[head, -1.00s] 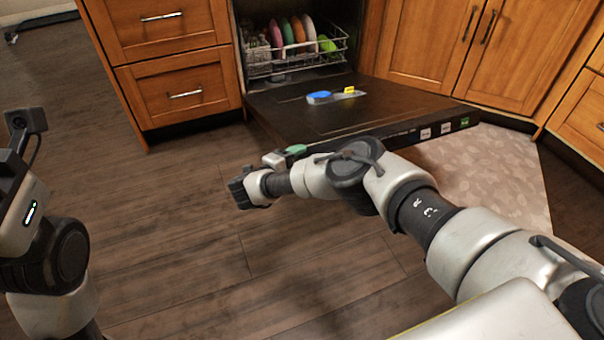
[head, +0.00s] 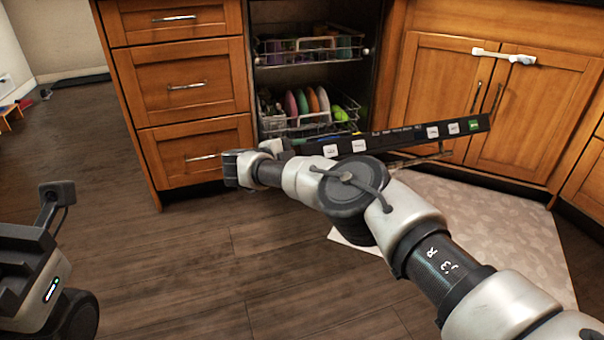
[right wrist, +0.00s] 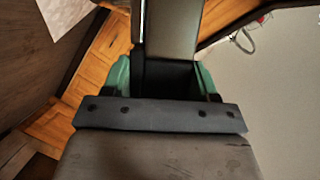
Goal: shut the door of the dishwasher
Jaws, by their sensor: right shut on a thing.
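The dishwasher door (head: 405,138) is partly raised in the head view. Its dark top edge, with several white labels and a green one, faces me below the lower rack. My right gripper (head: 284,150) is at the left end of this edge. In the right wrist view, its green-sided fingers (right wrist: 163,80) are shut on the door, whose dark panel runs between them. The door's inner face is mostly hidden in the head view. My left arm shows at the left edge of the head view, but its fingers are out of sight.
The upper rack (head: 312,46) and lower rack (head: 305,115) with colourful dishes stand inside the dishwasher. Drawers (head: 190,115) are to the left, cabinet doors (head: 440,90) to the right. A white bar (head: 503,55) crosses the cabinet front. A patterned mat (head: 490,225) lies on the floor.

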